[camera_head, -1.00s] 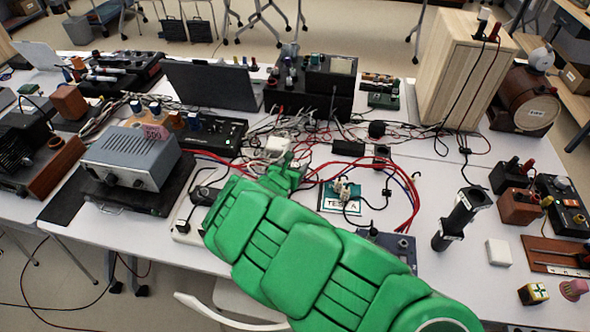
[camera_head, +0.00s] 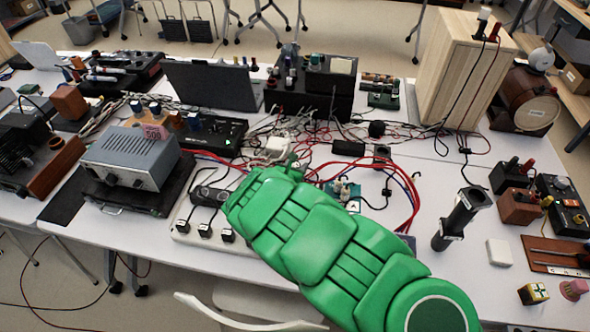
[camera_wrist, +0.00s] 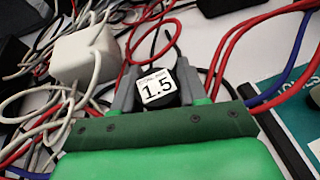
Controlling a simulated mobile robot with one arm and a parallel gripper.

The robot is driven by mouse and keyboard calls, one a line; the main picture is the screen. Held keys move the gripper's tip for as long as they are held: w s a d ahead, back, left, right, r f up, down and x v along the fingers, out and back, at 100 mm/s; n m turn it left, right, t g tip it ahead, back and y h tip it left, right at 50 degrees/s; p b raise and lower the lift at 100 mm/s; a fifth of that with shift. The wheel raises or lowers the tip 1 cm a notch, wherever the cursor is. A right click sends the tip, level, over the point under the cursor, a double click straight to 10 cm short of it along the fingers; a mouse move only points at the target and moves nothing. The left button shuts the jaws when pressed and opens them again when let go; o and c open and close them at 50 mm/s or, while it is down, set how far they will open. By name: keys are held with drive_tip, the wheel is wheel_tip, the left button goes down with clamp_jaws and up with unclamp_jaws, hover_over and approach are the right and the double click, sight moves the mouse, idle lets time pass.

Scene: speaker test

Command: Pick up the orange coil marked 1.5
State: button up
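A dark piece with a white label reading 1.5 (camera_wrist: 157,87) shows in the wrist view; no orange is visible on it. The two grey fingers of my gripper (camera_wrist: 156,88) stand apart, one on each side of it, very close to the label's edges. I cannot tell whether they press on it. In the head view my green arm (camera_head: 320,235) reaches over the table and hides most of the gripper and the labelled piece.
A white block (camera_wrist: 85,52) and tangled red, white and black cables lie around the gripper. A teal board (camera_wrist: 295,110) is at the right. In the head view, a power strip (camera_head: 190,225) lies left of my arm and a dark cylinder (camera_head: 462,217) stands to its right.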

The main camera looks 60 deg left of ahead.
drive_tip(key=c, duration=0.6)
drive_tip(key=shift+o, duration=0.2)
drive_tip(key=shift+r, duration=0.15)
